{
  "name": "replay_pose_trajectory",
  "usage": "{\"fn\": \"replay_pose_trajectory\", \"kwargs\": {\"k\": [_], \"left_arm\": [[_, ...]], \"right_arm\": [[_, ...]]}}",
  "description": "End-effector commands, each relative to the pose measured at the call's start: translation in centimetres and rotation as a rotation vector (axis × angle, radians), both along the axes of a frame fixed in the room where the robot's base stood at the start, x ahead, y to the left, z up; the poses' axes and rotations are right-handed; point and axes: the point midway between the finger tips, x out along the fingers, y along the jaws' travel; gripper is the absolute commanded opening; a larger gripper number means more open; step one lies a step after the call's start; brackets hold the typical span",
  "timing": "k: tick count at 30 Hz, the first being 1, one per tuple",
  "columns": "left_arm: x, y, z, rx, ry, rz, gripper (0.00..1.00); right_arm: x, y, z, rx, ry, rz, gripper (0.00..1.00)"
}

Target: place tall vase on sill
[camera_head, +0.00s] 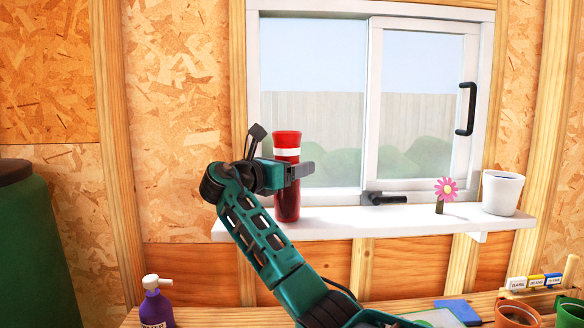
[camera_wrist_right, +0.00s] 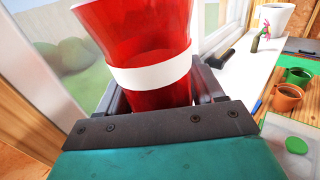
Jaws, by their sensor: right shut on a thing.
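The tall vase (camera_head: 287,150) is red with a white band and stands upright at the left end of the white sill (camera_head: 400,219). Its base appears to be at the sill's surface, but I cannot tell whether it touches. My right gripper (camera_head: 290,172) is shut around the vase's middle. In the right wrist view the vase (camera_wrist_right: 150,85) fills the space between the two fingers of my right gripper (camera_wrist_right: 155,105), with the white band just above them. My left gripper is not in view.
A white pot (camera_head: 502,193) and a pink flower in a small holder (camera_head: 443,195) stand at the sill's right end. Below is a wooden bench with a purple bottle (camera_head: 157,306) and pots (camera_head: 516,314).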

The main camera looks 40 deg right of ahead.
Motion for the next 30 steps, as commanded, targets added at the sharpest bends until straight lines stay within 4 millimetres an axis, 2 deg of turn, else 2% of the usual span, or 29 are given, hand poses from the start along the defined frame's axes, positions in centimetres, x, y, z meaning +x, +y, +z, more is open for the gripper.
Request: {"fn": "replay_pose_trajectory", "kwargs": {"k": [2, 3, 9, 11, 20, 25, 30], "left_arm": [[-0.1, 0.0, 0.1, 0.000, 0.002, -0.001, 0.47], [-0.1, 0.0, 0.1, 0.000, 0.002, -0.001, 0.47], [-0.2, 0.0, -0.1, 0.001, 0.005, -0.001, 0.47], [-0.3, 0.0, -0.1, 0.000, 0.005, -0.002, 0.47], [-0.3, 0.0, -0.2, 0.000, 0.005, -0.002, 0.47], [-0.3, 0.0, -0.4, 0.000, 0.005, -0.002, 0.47], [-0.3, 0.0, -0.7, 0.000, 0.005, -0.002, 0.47]], "right_arm": [[0.0, 0.0, 0.1, -0.003, -0.002, 0.000, 0.05], [0.0, 0.0, -0.1, 0.000, 0.001, 0.000, 0.69], [0.0, 0.0, -0.2, 0.000, 0.001, 0.000, 0.88], [0.0, 0.0, -0.2, 0.000, 0.001, 0.000, 0.93], [0.0, 0.2, 0.0, 0.000, 0.000, 0.001, 0.93], [-0.1, 2.8, -0.1, 0.001, -0.001, 0.005, 0.93], [-0.4, 6.6, -0.1, 0.001, -0.001, 0.005, 0.93]]}}
